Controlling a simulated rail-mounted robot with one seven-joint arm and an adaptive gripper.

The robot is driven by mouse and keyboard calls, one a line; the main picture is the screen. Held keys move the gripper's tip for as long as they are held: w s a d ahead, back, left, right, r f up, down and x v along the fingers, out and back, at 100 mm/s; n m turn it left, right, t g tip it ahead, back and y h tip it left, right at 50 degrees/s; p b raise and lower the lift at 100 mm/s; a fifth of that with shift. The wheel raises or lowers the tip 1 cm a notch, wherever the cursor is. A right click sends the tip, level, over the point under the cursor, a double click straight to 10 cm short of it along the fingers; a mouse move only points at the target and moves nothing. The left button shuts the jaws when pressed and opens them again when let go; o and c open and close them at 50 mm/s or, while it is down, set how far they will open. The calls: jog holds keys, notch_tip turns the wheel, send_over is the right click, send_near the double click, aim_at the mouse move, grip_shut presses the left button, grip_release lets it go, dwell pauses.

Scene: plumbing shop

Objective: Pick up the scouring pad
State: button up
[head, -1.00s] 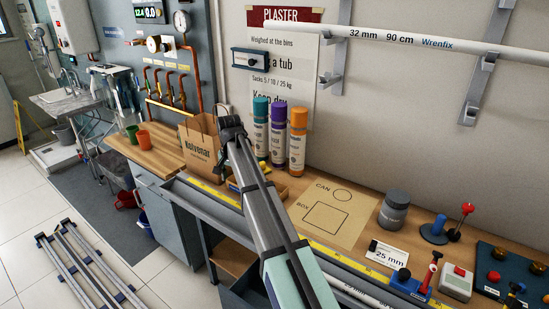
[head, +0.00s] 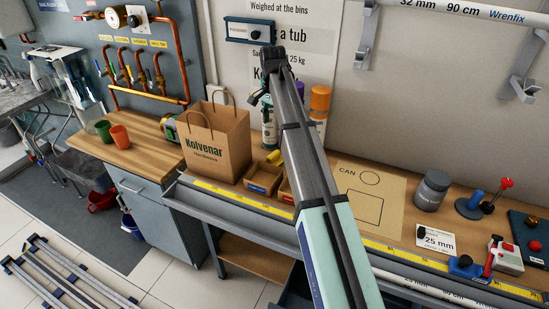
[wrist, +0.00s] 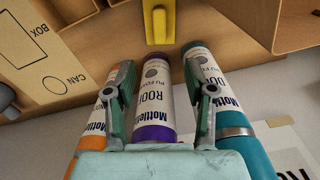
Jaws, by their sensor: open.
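I cannot make out a scouring pad for certain in either view. My gripper (head: 259,98) is partly hidden by my own arm in the head view. In the wrist view my gripper (wrist: 166,92) is open, its two fingers spread, with nothing held. Beyond the fingers stand the purple-banded can (wrist: 155,105), the orange can (wrist: 100,112) and the teal can (wrist: 210,80). A small yellow object (head: 274,157) lies by the bins; a yellow piece (wrist: 160,22) shows at the top of the wrist view.
A Kolvenar paper bag (head: 215,145) stands left of the cans. A grey jar (head: 432,190) and red-knobbed tools (head: 490,195) stand right. The brown CAN/BOX sheet (head: 345,195) is clear. Green (head: 104,131) and orange (head: 120,136) cups stand far left.

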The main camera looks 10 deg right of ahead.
jog(key=p, duration=0.3)
send_near(273, 153)
notch_tip(273, 153, down, 5)
jog(key=shift+s+f, duration=0.1)
jog(key=shift+f+p, duration=0.9)
jog(key=shift+f, duration=1.65)
grip_shut()
